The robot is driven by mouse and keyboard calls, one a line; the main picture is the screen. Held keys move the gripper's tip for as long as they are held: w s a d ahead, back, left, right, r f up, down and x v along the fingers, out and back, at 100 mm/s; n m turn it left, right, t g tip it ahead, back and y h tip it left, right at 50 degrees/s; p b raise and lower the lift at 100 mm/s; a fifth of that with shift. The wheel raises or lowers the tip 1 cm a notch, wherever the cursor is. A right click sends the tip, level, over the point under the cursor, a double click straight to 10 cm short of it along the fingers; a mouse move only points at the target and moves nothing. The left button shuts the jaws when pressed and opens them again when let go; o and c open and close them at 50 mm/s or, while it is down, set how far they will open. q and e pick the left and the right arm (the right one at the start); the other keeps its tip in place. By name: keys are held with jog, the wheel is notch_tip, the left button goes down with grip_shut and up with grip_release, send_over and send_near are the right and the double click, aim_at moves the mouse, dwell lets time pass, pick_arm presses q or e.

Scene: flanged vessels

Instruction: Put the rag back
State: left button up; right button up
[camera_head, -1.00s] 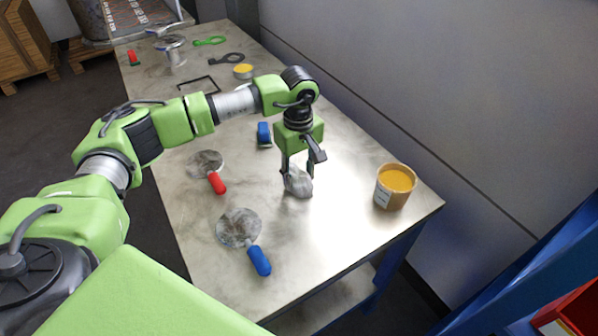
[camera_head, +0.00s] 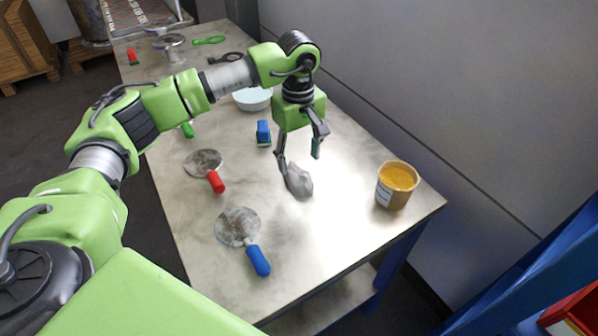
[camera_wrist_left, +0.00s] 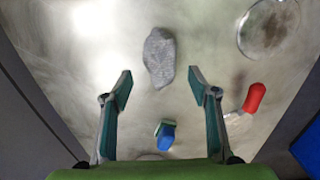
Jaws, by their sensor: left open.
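The rag (camera_head: 299,181) is a crumpled grey lump lying on the metal table. It also shows in the left wrist view (camera_wrist_left: 159,57), beyond and between the fingertips. My left gripper (camera_head: 299,156) is open just above the rag, with its fingers spread and nothing between them. In the left wrist view the open fingers (camera_wrist_left: 158,82) stand apart on either side, clear of the rag. My right gripper is not in view.
A tub of yellow paste (camera_head: 396,184) stands near the table's right corner. Round discs with a red handle (camera_head: 215,181) and a blue handle (camera_head: 258,260) lie to the left. A blue-and-green brush (camera_head: 263,133) and a pale bowl (camera_head: 252,98) are behind.

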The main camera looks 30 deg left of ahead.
aim_at(299, 175)
pick_arm(q)
notch_tip(299, 175, up, 6)
jog(key=shift+b, duration=0.45)
